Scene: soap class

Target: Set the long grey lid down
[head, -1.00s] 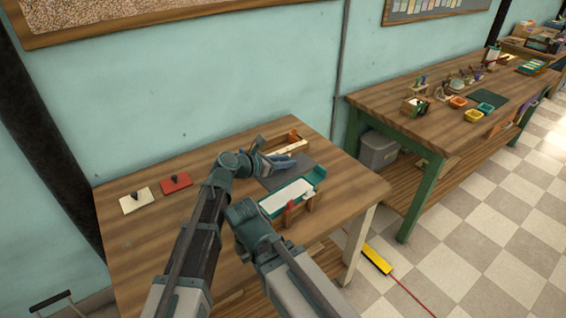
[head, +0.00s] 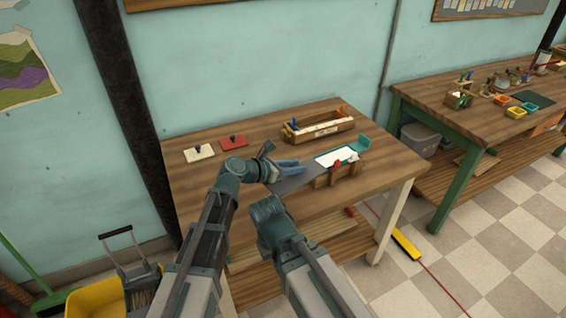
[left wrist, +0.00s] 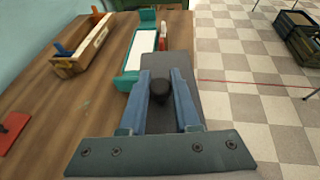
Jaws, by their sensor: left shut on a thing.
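My left gripper (head: 287,165) is shut on the black knob (left wrist: 160,88) of the long grey lid (head: 294,183). In the left wrist view the blue fingers close around the knob, and the flat dark lid (left wrist: 210,76) runs under them, partly hidden. The lid lies in front of the long wooden box (head: 318,130) and beside the teal tray (head: 362,143) with its white block. I cannot tell how high it is above the table (head: 205,178). The box's top shows a pale filling.
A white lid (head: 198,153) and a red lid (head: 233,142), each with a dark knob, lie at the table's back left. A small wooden holder (head: 322,181) stands in front of the teal tray. The table's left front is bare. A yellow bucket (head: 95,297) stands on the floor.

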